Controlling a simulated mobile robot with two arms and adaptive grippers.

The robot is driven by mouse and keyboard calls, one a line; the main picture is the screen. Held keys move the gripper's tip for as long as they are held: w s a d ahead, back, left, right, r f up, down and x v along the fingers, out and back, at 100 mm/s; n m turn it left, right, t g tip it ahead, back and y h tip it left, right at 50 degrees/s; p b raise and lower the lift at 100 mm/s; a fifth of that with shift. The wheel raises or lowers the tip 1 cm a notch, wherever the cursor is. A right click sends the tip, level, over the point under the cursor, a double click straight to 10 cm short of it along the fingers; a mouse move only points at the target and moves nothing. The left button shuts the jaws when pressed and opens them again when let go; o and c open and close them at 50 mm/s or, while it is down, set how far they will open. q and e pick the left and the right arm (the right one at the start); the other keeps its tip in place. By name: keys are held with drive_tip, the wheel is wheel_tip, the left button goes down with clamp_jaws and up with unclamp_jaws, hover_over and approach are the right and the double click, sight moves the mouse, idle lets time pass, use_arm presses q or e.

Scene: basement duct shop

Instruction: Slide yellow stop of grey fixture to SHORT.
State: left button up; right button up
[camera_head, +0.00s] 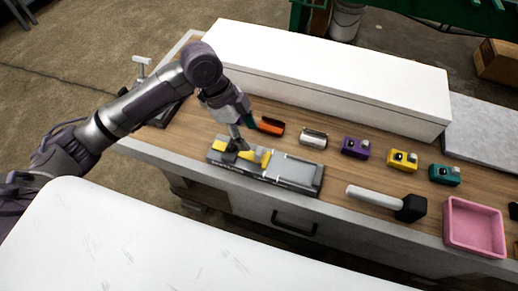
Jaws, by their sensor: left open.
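The grey fixture (297,172) lies on the wooden bench top near its front edge, left of the picture's middle. Yellow parts show on its left half: a yellow piece (219,146) at the left and a yellow stop (265,159) just right of my gripper. My left gripper (236,150) points down over the fixture, between these yellow parts. It is open. Its fingers hide part of the fixture, and I cannot tell whether they touch the stop. The lettering on the fixture is too small to read. My right gripper is not in view.
Behind the fixture lie an orange-and-black tool (270,126) and a silver part (313,139). Purple (355,148), yellow (402,160) and teal (444,174) blocks stand to the right. A long white box (330,85) closes off the back.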

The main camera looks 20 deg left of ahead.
sight(258, 150)
use_arm(q)
wheel_tip(258, 150, up, 3)
drive_tip(key=w+a, duration=0.1)
drive_tip(key=a, duration=0.2)
drive_tip(key=shift+m+g, duration=0.3)
drive_tip(key=shift+m, duration=0.1)
drive_tip(key=x, duration=0.4)
drive_tip(key=p+x, duration=0.1)
drive_tip(key=x, duration=0.4)
drive_tip(key=p+x, duration=0.1)
drive_tip(key=x, duration=0.3)
drive_tip(key=shift+w+d+f, duration=0.1)
drive_tip(key=shift+w+d, duration=0.1)
drive_tip(key=shift+d, duration=0.2)
clamp_jaws()
